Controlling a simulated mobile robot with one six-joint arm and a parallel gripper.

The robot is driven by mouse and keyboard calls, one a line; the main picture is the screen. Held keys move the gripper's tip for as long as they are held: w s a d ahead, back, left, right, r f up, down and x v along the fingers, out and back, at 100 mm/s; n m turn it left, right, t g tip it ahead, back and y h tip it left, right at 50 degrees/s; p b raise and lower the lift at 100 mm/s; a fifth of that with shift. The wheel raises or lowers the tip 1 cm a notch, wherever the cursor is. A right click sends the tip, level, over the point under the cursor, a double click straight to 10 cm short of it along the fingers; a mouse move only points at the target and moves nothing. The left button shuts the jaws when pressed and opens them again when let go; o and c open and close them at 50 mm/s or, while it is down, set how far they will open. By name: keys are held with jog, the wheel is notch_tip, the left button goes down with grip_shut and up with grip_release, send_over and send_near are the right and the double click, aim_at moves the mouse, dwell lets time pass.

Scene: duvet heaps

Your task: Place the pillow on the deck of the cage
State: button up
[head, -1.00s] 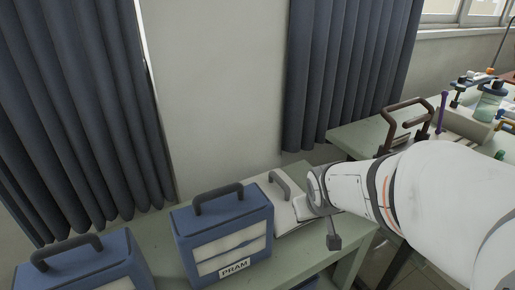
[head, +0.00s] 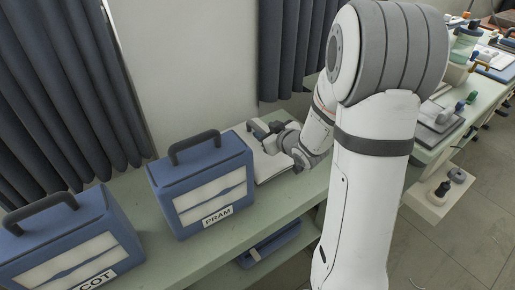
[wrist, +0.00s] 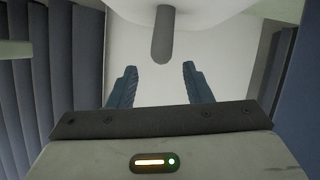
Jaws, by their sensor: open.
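I cannot pick out the pillow or the cage for certain. A white, flat-looking thing (head: 272,168) lies on the green bench to the right of the blue PRAM bag; my arm partly covers it. My gripper (head: 262,132) is over the white thing's back part in the head view. In the wrist view my gripper (wrist: 159,78) is open, with nothing between its two blue-grey fingers. Beyond the fingertips is a pale rounded surface (wrist: 215,15) with a grey rounded bar (wrist: 161,38), apart from the fingers.
The blue PRAM bag (head: 202,187) stands close left of my gripper, its handle upright. A blue COT bag (head: 68,238) stands farther left on the bench (head: 150,250). Dark curtains (head: 62,90) hang behind. A second table (head: 482,95) with clutter is at right.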

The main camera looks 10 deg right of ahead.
aim_at(261, 130)
jog(key=x, duration=0.2)
jog(key=b+x, duration=0.1)
jog(key=x, duration=0.2)
jog(key=shift+s+a+f, duration=0.1)
jog(key=shift+s+f, duration=0.05)
jog(key=shift+f, duration=0.1)
jog(key=shift+c, duration=0.5)
grip_shut()
